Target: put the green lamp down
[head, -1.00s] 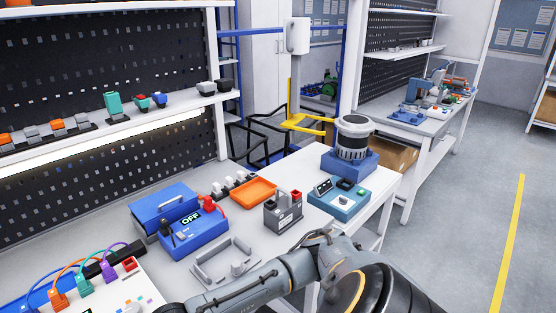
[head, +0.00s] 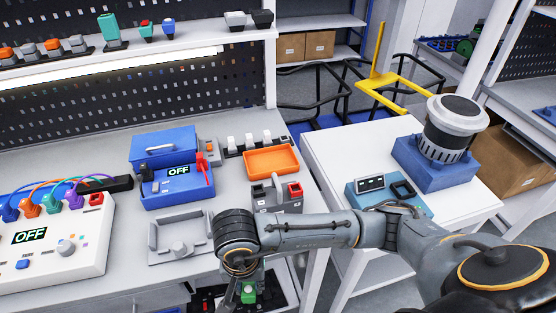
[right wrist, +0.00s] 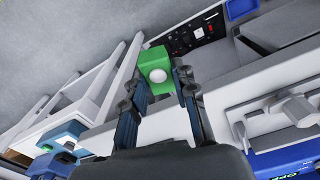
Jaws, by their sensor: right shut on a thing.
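The green lamp (head: 248,294) shows low in the head view, partly hidden by my right gripper (head: 243,290). In the right wrist view the lamp (right wrist: 153,56) is a green block with a round white button or dome. My right gripper (right wrist: 157,80) is shut on it, one finger on each side. The gripper points down and holds the lamp in front of the workbench's front edge. My left gripper is in neither view.
The workbench carries a grey fixture (head: 180,248), a blue box reading OFF (head: 178,188), an orange tray (head: 271,161) and a white control panel (head: 60,246). A side table (head: 335,150) holds a blue-based cylinder device (head: 450,130). A black panel with knobs (right wrist: 197,36) lies beyond the lamp.

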